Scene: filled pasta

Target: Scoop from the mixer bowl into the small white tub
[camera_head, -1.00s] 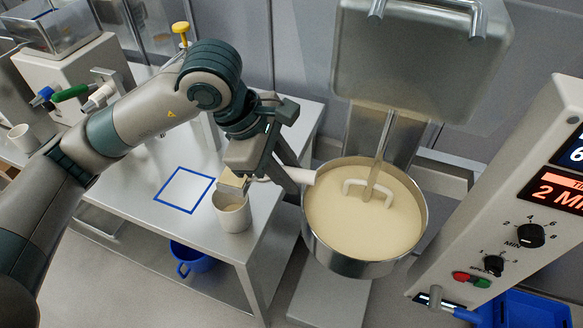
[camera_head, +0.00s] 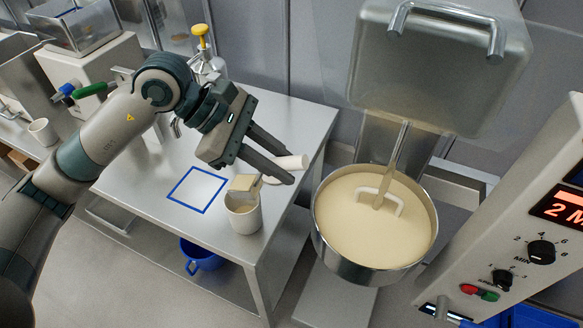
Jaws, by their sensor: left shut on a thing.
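My left gripper (camera_head: 285,163) is shut on the pale handle of a scoop (camera_head: 243,184). The scoop's head is just above and partly over the mouth of the small white tub (camera_head: 243,215); whether they touch is hard to tell. The tub stands upright near the front edge of the steel table. What is inside the tub is mostly hidden by the scoop. The mixer bowl (camera_head: 328,248), a steel bowl full of smooth cream-coloured filling (camera_head: 350,225), is to the right, with a pale mixing tool standing in it. My right gripper is out of view.
A blue square outline (camera_head: 197,189) marks bare table left of the tub. A yellow-topped bottle (camera_head: 205,60) stands behind my arm. The raised mixer guard (camera_head: 435,55) hangs above the bowl, and the control panel (camera_head: 530,235) is at the right. A blue bucket (camera_head: 200,258) sits below.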

